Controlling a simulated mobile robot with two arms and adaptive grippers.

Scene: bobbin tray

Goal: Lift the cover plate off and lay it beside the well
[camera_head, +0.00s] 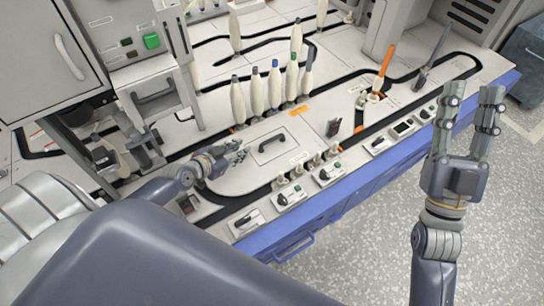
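The cover plate (292,132) is a flat pale panel with a black bar handle (271,143). It lies flush in the pale worktop. I cannot see a well opening. My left gripper (241,151) is just left of the handle, low over the plate, with its fingers apart and nothing visible between them. A gap shows between its fingertips and the handle. My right gripper (471,94) is open and empty, fingers pointing up in the picture, off the right front of the worktop.
Several upright bobbins (257,92) stand behind the plate. Switch boxes (290,196) and small pegs line the front edge. An orange-topped tool (386,64) and a dark-handled tool (432,58) stand to the right. A grey machine (150,75) is at left.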

